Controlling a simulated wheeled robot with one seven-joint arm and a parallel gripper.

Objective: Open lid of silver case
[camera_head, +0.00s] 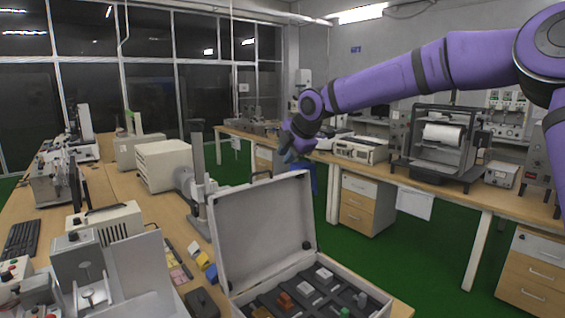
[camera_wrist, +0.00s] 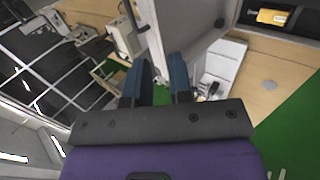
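The silver case (camera_head: 268,236) stands at the near end of the left bench in the head view. Its lid (camera_head: 262,232) is raised and stands steeply upright, with the pale inner side showing. The case's dark interior holds several small pieces, including an orange one (camera_head: 285,300) and a green one (camera_head: 345,312). My gripper (camera_head: 288,156) appears above and beyond the lid's top edge, apart from it in the picture. In the wrist view, the two blue fingers of my gripper (camera_wrist: 161,82) are spread with a gap between them. I see nothing held there.
A grey column stand (camera_head: 198,175) rises from the left bench (camera_head: 125,190) behind the case. Small coloured boxes (camera_head: 180,272) lie left of the case. A second bench (camera_head: 450,180) with instruments runs along the right. Green floor (camera_head: 400,245) lies open between them.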

